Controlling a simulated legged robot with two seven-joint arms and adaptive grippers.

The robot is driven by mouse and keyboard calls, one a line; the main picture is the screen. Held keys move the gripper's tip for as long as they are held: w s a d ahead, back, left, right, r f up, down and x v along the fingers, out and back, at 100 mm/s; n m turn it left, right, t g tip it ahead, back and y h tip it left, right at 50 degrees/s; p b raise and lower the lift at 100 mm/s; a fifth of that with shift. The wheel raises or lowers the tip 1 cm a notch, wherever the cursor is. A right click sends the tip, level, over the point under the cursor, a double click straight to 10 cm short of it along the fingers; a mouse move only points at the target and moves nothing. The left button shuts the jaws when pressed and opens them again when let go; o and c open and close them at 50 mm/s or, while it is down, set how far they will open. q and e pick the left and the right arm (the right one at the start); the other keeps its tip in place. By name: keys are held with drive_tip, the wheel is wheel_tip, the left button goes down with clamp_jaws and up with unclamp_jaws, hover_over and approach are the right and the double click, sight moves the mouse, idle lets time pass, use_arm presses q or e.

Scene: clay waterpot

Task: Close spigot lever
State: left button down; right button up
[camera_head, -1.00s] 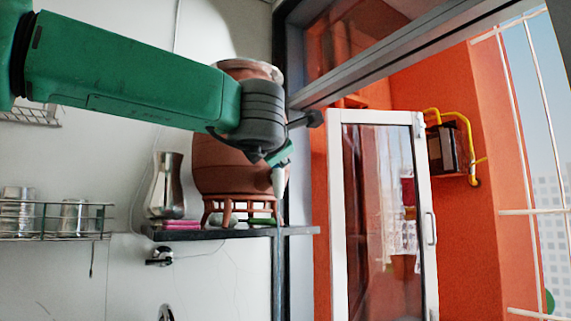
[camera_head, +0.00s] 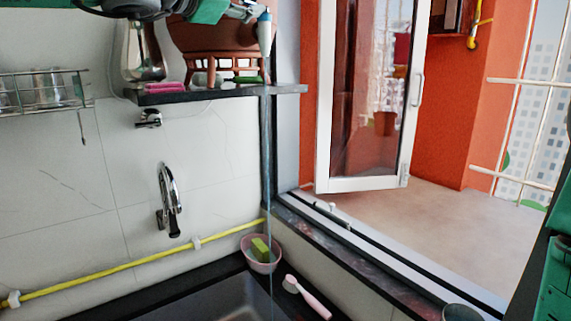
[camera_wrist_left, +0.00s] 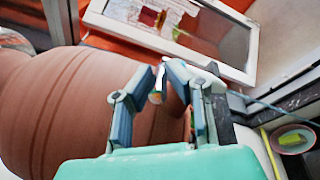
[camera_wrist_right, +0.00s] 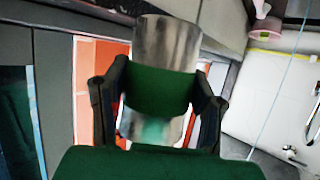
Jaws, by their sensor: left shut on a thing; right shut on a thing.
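The brown clay waterpot (camera_head: 210,37) stands on a shelf, its top cut off in the head view; its rounded side (camera_wrist_left: 75,105) fills the left of the left wrist view. A small white-tipped spigot (camera_head: 265,33) sits at its right side, with a thin stream falling below it. My left gripper (camera_wrist_left: 160,72) is shut on the spigot lever, which is mostly hidden between the fingertips.
The dark shelf (camera_head: 215,92) holds the pot and a metal jug (camera_head: 142,55). Below are a dark sink (camera_head: 215,303), a pink bowl (camera_head: 262,262) with a sponge, and a brush (camera_head: 306,297). An open white-framed window (camera_head: 323,120) stands at right.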

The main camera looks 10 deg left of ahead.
use_arm(q)
drive_tip(key=h+p, duration=0.1)
drive_tip(key=m+g+h+p, duration=0.2)
drive_tip(key=shift+w+a+r, duration=0.15)
drive_tip(key=shift+a+r, duration=0.1)
drive_tip(key=shift+r, duration=0.1)
use_arm(e)
wheel_tip(320, 180, up, 4)
drive_tip(key=shift+r, duration=0.25)
use_arm(q)
drive_tip(key=shift+w+a+f+m+g+h+p, duration=0.1)
drive_tip(key=shift+m+g+h+p, duration=0.4)
drive_tip(key=shift+m+g+p, duration=0.1)
drive_tip(key=shift+a+f+m+g+h+p, duration=0.1)
drive_tip(key=shift+m+g+h+p, duration=0.4)
drive_tip(key=shift+g+p, duration=0.1)
use_arm(e)
drive_tip(key=shift+d+r, duration=0.1)
drive_tip(key=shift+r, duration=0.9)
use_arm(q)
drive_tip(key=c, duration=1.6)
unclamp_jaws()
drive_tip(key=shift+d, duration=0.1)
drive_tip(key=shift+w+f, duration=0.1)
use_arm(e)
drive_tip(key=shift+d, duration=0.1)
